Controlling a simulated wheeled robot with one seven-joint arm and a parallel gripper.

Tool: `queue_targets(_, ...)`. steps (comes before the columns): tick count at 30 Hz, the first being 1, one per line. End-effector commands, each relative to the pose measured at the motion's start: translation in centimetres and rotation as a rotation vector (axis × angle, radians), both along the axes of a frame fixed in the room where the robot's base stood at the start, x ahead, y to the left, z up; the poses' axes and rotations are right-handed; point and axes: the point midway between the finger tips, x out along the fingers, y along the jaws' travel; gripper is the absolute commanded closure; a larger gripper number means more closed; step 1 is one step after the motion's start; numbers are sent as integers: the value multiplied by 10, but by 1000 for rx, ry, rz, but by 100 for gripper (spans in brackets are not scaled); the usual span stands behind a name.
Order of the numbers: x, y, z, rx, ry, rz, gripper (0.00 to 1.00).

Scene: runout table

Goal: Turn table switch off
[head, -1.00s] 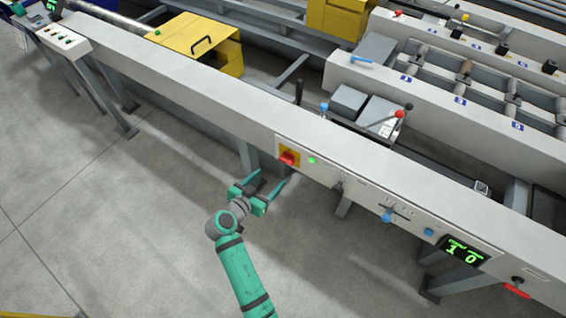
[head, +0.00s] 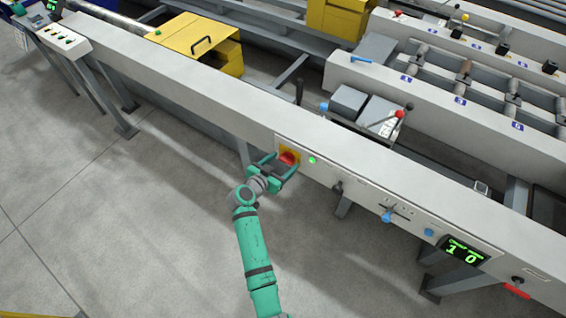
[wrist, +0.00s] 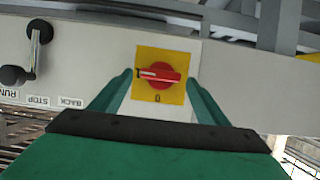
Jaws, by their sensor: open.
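The table switch is a red rotary knob (head: 288,158) on a yellow square plate on the front panel of the runout table (head: 215,95). In the wrist view the red knob (wrist: 158,75) lies sideways, its white mark pointing left at "1"; a "0" is printed below it on the plate. A green lamp (head: 312,160) glows just right of the plate. My gripper (head: 277,168) is open and empty in front of the switch, its green fingers on either side of the plate. I cannot tell whether they touch anything.
Right of the switch on the panel are a black lever (head: 337,187), a blue-knobbed lever (head: 388,214) and a lit green display (head: 465,250). In the wrist view a black lever (wrist: 33,52) stands at left above RUN, STOP and BACK labels. Open floor (head: 120,240) lies in front.

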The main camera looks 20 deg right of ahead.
Motion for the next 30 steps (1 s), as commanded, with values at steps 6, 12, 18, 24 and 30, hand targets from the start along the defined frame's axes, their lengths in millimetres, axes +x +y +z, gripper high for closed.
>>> queue_targets(6, 2, -2, -1, 0, 0, 0, 31)
queue_targets(12, 2, -2, -1, 0, 0, 0, 53)
queue_targets(18, 2, -2, -1, 0, 0, 0, 72)
queue_targets(24, 2, -2, 0, -17, 21, 0, 72)
queue_targets(30, 3, -1, -1, -73, 94, 0, 72)
